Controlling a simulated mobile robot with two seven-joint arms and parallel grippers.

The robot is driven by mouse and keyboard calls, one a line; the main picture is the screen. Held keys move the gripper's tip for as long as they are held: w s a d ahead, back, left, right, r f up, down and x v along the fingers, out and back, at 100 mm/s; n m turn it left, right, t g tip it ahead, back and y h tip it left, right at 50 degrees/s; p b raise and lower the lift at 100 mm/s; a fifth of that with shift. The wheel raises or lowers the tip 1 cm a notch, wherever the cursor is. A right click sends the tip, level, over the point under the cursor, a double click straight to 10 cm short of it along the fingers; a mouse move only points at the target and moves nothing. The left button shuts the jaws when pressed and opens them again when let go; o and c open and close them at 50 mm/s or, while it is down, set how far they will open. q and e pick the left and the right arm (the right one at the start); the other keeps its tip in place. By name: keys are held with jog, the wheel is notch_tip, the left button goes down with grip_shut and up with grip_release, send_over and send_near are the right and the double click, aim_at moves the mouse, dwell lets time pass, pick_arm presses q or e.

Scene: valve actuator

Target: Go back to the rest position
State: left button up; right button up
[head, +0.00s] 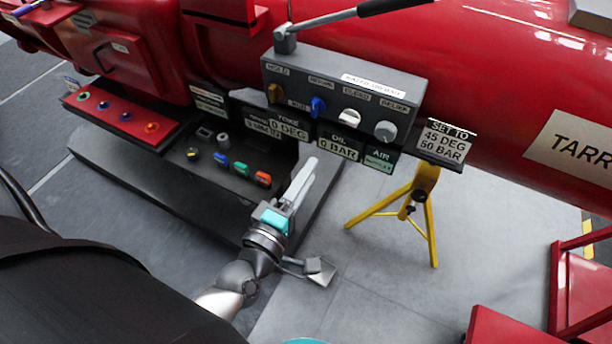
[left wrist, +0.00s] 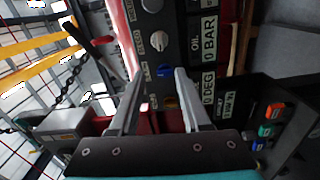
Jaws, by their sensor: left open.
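My left gripper (head: 308,170) is open and empty in the head view, below the grey valve panel (head: 345,75) and just right of the lower black button box (head: 225,170). Its two fingers also show apart in the left wrist view (left wrist: 159,78), pointing toward the panel's knobs with nothing between them. The blue knob (head: 317,106) and the white knob (head: 350,117) are on the panel; the blue one appears beyond the fingertips in the wrist view (left wrist: 165,70). I see no contact with a knob. My right gripper is out of view.
A large red actuator body (head: 480,60) spans the back. A lever handle (head: 345,15) sits atop the panel. A red button strip (head: 120,118) is at left. A yellow stand (head: 425,190) is right of the gripper, and a red frame (head: 580,285) lower right. Grey floor between is clear.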

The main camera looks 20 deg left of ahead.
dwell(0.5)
pick_arm(q)
jog(key=s+f+m+g, duration=0.3)
jog(key=f+m, duration=0.1)
jog(key=f, duration=0.6)
jog(key=s+d+f+m+g+h, duration=0.1)
jog(key=s+f+m+g, duration=0.25)
jog(key=f, duration=0.65)
jog(key=s+f+m+g, duration=0.3)
jog(key=s+f+m, duration=0.1)
jog(key=f, duration=0.6)
jog(key=s+a+f+m+g, duration=0.2)
jog(key=s+f, duration=0.4)
jog(key=s, duration=0.4)
jog(key=s+a+f+m+g+y, duration=0.1)
jog(key=s+f+m+g, duration=0.4)
jog(key=s, duration=0.5)
notch_tip(320, 180, down, 2)
jog(key=shift+s+a+f+m+y, duration=0.15)
jog(key=shift+s+a+m+y, duration=0.2)
jog(key=shift+a, duration=0.1)
